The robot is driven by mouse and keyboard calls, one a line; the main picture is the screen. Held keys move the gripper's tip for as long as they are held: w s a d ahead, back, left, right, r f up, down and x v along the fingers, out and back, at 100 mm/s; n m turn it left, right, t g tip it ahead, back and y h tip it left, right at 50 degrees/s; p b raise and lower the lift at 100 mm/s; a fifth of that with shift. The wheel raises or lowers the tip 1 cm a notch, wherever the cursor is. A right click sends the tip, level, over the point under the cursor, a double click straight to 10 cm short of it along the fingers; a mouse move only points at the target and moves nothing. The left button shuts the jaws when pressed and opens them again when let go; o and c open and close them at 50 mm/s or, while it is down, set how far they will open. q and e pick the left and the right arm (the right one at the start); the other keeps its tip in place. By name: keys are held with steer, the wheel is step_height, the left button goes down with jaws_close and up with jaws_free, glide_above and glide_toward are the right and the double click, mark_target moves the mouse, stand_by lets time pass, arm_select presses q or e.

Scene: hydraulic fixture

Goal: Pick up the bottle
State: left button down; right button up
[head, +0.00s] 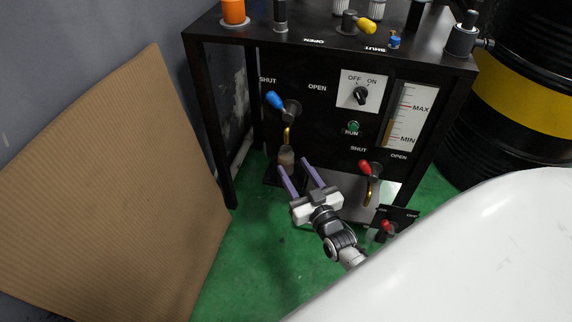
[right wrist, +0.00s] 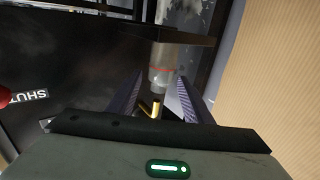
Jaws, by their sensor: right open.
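The bottle (head: 286,156) is a small, clear-grey container under the brass spout of the blue-handled valve (head: 275,100), on the left of the black fixture. In the right wrist view the bottle (right wrist: 162,78) shows a red line and stands on a dark shelf (right wrist: 190,37). My right gripper (head: 294,165) is open, with purple-grey fingers pointing at the bottle. In the right wrist view the bottle appears between the fingers (right wrist: 160,88), with no clear contact. The bottle's lower part is partly hidden by a finger in the head view. My left gripper is out of view.
The fixture's black frame (head: 450,62) stands above and around. A red-handled valve (head: 366,168) is right of my gripper. A cardboard sheet (head: 115,190) leans at the left. A black and yellow drum (head: 520,95) stands at the right. Green floor (head: 245,255) is clear in front.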

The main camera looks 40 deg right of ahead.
mark_target(290, 163)
steer(key=w, duration=0.1)
steer(key=w+b, duration=0.1)
steer(key=w, duration=0.1)
steer(key=w+b, duration=0.1)
steer(key=w, duration=0.1)
steer(key=shift+d+f, duration=0.35)
steer(key=shift+w+d+r+b, duration=0.1)
steer(key=shift+w+b, duration=0.2)
steer(key=shift+w, duration=0.1)
steer(key=c, duration=1)
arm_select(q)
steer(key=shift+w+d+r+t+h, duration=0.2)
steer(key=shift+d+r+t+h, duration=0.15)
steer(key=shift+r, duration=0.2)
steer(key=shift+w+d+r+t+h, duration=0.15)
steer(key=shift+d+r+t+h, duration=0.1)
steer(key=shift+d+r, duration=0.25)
arm_select(e)
steer(key=shift+r, duration=0.1)
steer(key=shift+r, duration=0.1)
